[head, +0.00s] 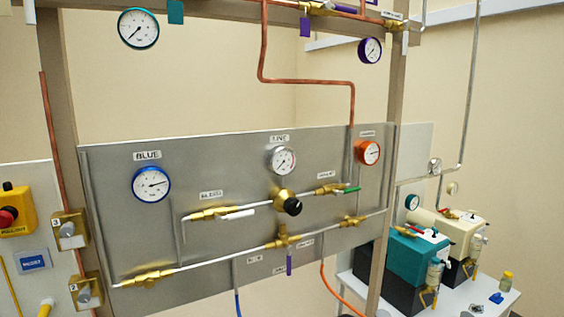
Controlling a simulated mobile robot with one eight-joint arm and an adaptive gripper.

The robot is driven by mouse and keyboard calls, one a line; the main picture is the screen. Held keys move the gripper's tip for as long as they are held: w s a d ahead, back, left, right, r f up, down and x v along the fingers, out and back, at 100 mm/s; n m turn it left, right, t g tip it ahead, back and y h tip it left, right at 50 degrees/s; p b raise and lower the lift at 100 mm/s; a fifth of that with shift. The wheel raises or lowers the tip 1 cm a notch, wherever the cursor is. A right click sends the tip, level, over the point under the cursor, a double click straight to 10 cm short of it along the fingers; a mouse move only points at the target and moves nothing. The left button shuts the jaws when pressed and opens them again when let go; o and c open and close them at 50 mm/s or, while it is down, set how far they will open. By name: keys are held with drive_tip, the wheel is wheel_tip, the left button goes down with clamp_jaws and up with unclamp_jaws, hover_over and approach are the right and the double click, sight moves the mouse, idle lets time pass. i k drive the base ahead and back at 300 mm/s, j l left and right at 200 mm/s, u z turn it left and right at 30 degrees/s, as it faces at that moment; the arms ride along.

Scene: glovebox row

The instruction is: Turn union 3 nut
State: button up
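A grey metal panel (240,160) carries a slanting silver pipe (220,258) with brass fittings. A long brass fitting (145,280) sits at the pipe's left end, a brass tee fitting (283,238) near its middle, and another brass fitting (352,221) to the right. I cannot tell which of these, if any, is union 3; the small tags near them are unreadable. My gripper is not in view.
Two brass blocks with grey knobs (68,230) (86,294) stick out at left, near a red emergency button (8,217). Upright posts (388,150) flank the panel. Teal and cream pumps (418,257) (460,232) stand on a white table (490,308) at right.

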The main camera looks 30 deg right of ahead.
sight(67, 230)
drive_tip(key=u, duration=0.85)
drive_tip(key=k+l+u, duration=0.15)
drive_tip(key=l, duration=0.2)
